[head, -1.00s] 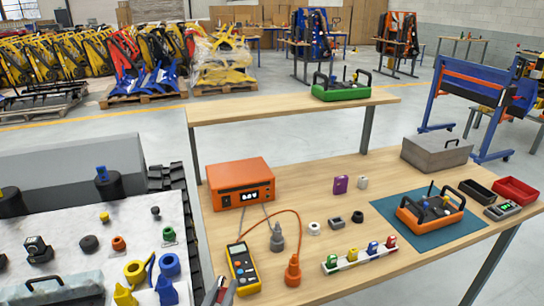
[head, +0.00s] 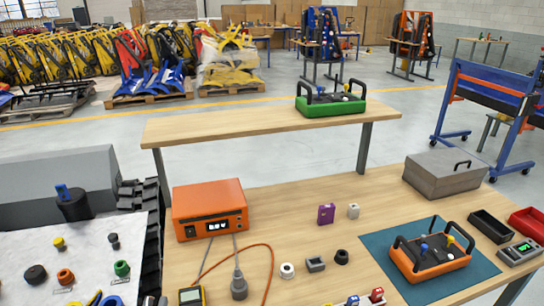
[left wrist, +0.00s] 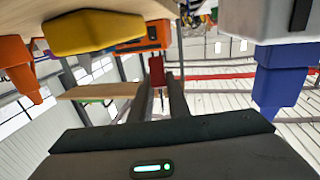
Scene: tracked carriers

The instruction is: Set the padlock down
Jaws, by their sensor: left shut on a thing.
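My right gripper is not in view.
The wooden table holds an orange meter box (head: 210,208), a purple block (head: 326,213), small rings and a blue mat (head: 380,250) under an orange carrier (head: 432,262). A pale worktop (head: 90,240) with several caps stands left. Bare wood lies mid-table.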

